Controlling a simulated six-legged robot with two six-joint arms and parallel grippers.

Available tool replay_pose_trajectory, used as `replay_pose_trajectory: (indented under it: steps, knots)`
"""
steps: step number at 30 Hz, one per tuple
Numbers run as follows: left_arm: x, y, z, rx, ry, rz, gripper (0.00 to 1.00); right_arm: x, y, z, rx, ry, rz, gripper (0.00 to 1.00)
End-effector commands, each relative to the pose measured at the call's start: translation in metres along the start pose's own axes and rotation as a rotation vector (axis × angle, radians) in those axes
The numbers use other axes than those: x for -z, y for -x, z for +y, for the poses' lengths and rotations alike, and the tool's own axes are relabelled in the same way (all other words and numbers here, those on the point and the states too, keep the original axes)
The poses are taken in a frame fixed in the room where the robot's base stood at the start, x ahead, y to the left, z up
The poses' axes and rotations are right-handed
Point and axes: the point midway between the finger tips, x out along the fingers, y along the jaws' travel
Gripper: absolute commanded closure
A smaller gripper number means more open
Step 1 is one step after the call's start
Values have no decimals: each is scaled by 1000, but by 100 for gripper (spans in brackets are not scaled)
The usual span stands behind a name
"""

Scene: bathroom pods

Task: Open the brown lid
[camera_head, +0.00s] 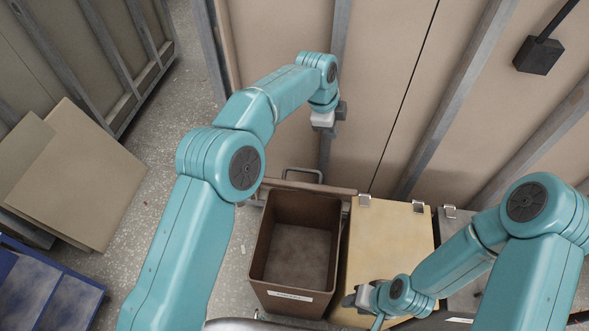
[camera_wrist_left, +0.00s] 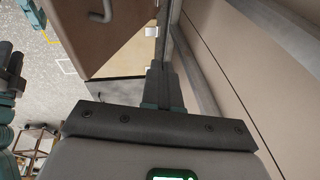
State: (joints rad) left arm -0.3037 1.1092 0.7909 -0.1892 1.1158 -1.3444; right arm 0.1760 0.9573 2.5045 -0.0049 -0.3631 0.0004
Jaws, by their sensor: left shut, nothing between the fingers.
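The brown lid (camera_head: 310,187) stands raised at the back edge of the brown bin (camera_head: 262,245), seen nearly edge-on in the head view. Its metal handle (camera_head: 303,172) sticks out behind it. The bin's inside shows open and looks empty. In the left wrist view the lid (camera_wrist_left: 122,38) is a brown panel at the upper left, with its handle (camera_wrist_left: 105,10). My left gripper (camera_head: 327,116) is above and behind the lid, near the wall. Its fingers (camera_wrist_left: 163,80) are shut and empty, apart from the handle. My right gripper (camera_head: 358,298) is over the tan bin's front; its fingers are unclear.
A closed tan box (camera_head: 385,245) stands right beside the brown bin. A panelled wall with metal posts (camera_head: 450,95) rises close behind. Flat boards (camera_head: 75,170) and a blue object (camera_head: 45,290) lie at the left. Speckled floor (camera_head: 165,195) is clear between.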

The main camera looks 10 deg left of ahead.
Motion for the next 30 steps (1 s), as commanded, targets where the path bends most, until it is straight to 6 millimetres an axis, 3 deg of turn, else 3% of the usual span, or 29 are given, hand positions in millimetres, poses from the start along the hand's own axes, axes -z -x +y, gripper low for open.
replay_pose_trajectory:
  steps: [3, 8, 15, 17, 21, 23, 30]
  knots:
    - [-8, -10, 16, 62, 12, 62, 100, 0, -22, 8, 0, 0, -1, 62]
    - [-26, -8, 48, 146, 58, 127, 100, 1, -47, 17, 0, 0, -1, 62]
    - [-70, 6, 127, 229, 158, 173, 100, 2, -91, 33, 0, 0, -1, 62]
    - [-79, 13, 141, 237, 174, 173, 100, 2, -99, 36, 0, 0, -1, 62]
    - [-96, 36, 141, 309, 197, 173, 100, 2, -111, 40, 0, 0, -1, 62]
    - [-99, 37, 141, 318, 202, 172, 100, 2, -113, 41, 0, 0, -1, 62]
    - [-95, 10, 131, 309, 203, 170, 100, 2, -104, 38, 0, 0, 0, 62]
